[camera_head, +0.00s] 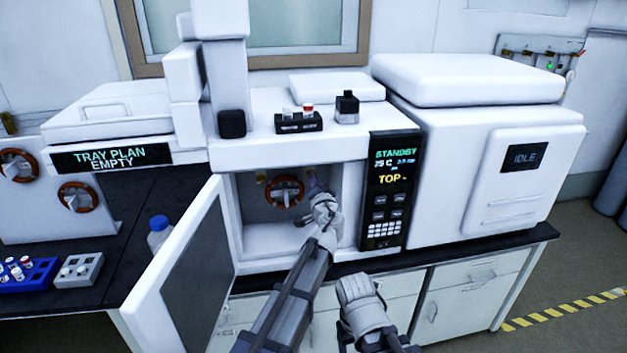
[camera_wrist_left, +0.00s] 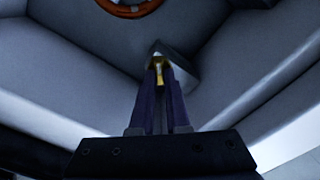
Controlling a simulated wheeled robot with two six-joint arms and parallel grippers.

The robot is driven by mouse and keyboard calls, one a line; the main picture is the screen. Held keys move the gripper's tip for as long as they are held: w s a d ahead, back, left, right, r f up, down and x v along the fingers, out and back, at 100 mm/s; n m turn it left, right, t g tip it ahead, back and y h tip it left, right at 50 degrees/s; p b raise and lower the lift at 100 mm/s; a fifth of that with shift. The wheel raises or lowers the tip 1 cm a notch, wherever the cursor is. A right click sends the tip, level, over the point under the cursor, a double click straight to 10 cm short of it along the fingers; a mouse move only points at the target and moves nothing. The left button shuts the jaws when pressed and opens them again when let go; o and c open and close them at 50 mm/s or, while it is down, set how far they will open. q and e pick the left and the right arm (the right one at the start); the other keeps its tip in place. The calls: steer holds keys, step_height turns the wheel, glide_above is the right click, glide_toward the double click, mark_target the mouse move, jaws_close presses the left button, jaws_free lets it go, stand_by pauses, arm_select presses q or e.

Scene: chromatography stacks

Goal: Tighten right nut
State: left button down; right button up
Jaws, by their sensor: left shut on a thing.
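My left gripper (camera_head: 315,188) reaches into the open oven compartment (camera_head: 275,235) of the white instrument. It is at the right side of the compartment's upper part. In the left wrist view the two dark fingers (camera_wrist_left: 159,80) are closed together on a small brass nut (camera_wrist_left: 158,62), below a grey wedge-shaped fitting (camera_wrist_left: 172,56). In the head view the gripper largely hides this right nut. A small yellowish left fitting (camera_head: 262,178) shows at the upper left of the compartment. My right gripper (camera_head: 358,288) is outside, low in front of the bench; its fingers are not clear.
An orange-brown ring (camera_head: 285,190) is on the compartment's back wall, left of my left gripper. The open oven door (camera_head: 190,270) stands to the left. A display panel (camera_head: 390,190) is close on the right. A blue-capped bottle (camera_head: 159,235) stands behind the door.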

arm_select(q)
steer(key=shift+f+m, duration=0.15)
steer(key=shift+m, duration=3.65)
arm_select(e)
steer(key=shift+f, duration=0.15)
arm_select(q)
steer(key=shift+m, duration=0.3)
steer(key=shift+d, duration=0.1)
steer(key=c, duration=0.9)
jaws_free()
